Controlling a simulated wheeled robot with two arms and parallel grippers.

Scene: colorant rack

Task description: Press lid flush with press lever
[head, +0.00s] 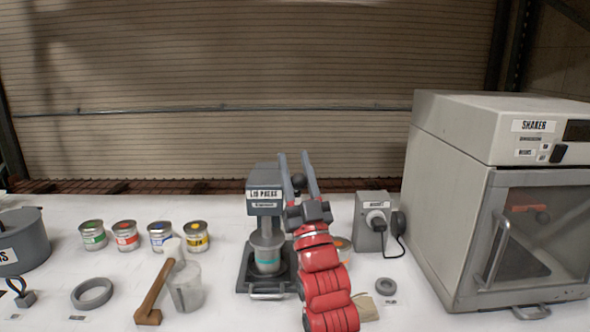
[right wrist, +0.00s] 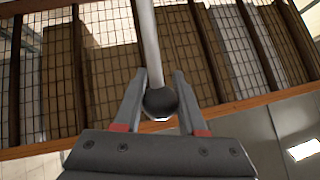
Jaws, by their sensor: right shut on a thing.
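The grey lid press (head: 264,205) stands mid-table. The head hides the can's top, so I cannot tell how the lid sits. My right gripper (head: 296,160) points upward at the press's right side. Its fingers are on either side of the lever's dark ball knob (head: 298,181). In the right wrist view the knob (right wrist: 160,104) sits between the fingers, with the grey lever rod (right wrist: 148,40) running up from it. The right gripper is shut on the knob. My left gripper is out of view.
Several small colorant cans (head: 126,236) stand at left. A clear beaker (head: 187,288) and a wooden-handled mallet (head: 152,295) are in front of them. A grey box with a plug (head: 371,222) stands right of my arm, and the large shaker (head: 450,190) fills the right side.

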